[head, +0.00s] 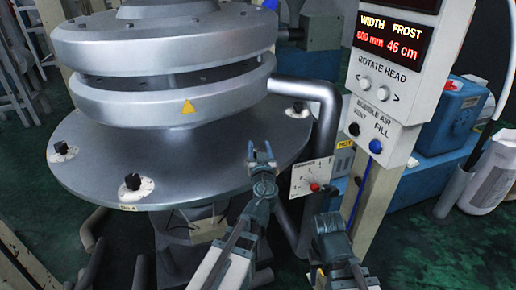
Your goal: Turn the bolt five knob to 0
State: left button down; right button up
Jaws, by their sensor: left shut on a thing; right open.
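A round grey steel plate (95,135) surrounds the die, with black bolt knobs on white dials around its rim. One knob (133,181) is at the front left, above a small label that seems to read bolt 4. Others are at the far left (61,147) and the right rear (298,107). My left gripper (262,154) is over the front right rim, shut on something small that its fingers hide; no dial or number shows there. I cannot read which knob is bolt five. My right gripper (327,218) is open and empty, low and right of the plate.
A small white panel with a red knob (314,187) stands between my grippers. A thick grey pipe (325,105) bends down beside the plate. A control post (385,130) with a lit display and buttons rises at the right, before a blue tank (450,118).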

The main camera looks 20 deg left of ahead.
pick_arm(q)
jog(key=shift+d+m+h, duration=0.1)
jog(key=shift+m+h, duration=0.2)
jog(key=shift+h, duration=0.1)
jog(key=shift+c, duration=1.3)
grip_release()
